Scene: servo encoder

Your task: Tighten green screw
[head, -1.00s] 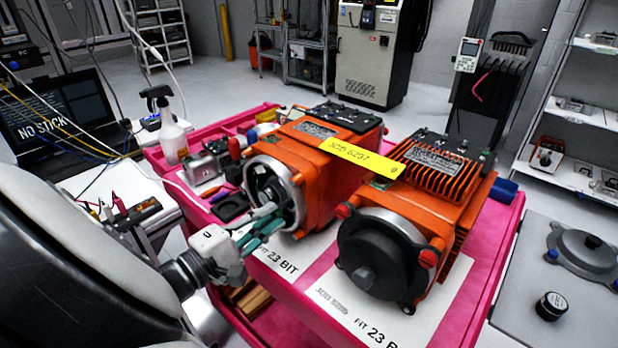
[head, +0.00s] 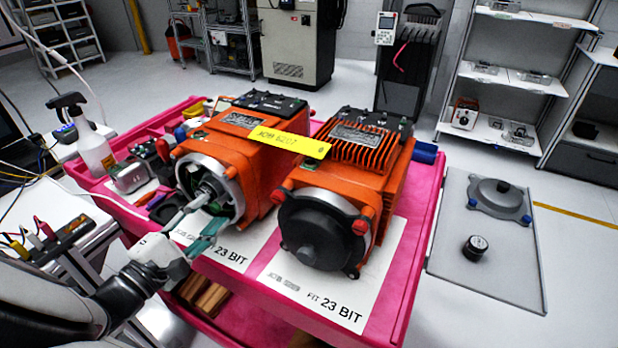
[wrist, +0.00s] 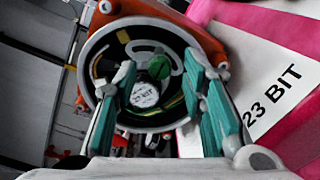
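The left orange servo motor (head: 232,132) lies on the pink cart with its round end open toward my gripper. My gripper (head: 214,209) is in front of that open end. In the wrist view, its teal-padded fingers (wrist: 161,70) are spread apart, with the green screw and label seen between them. Nothing is held. I cannot tell whether the fingertips touch the housing.
A second orange motor (head: 350,165) with a black end cover (head: 312,232) stands close on the right. A yellow tag (head: 290,138) lies across both. The pink cart (head: 418,215) carries them. A spray bottle (head: 88,140) stands at left. A plate with a black knob (head: 475,247) is at right.

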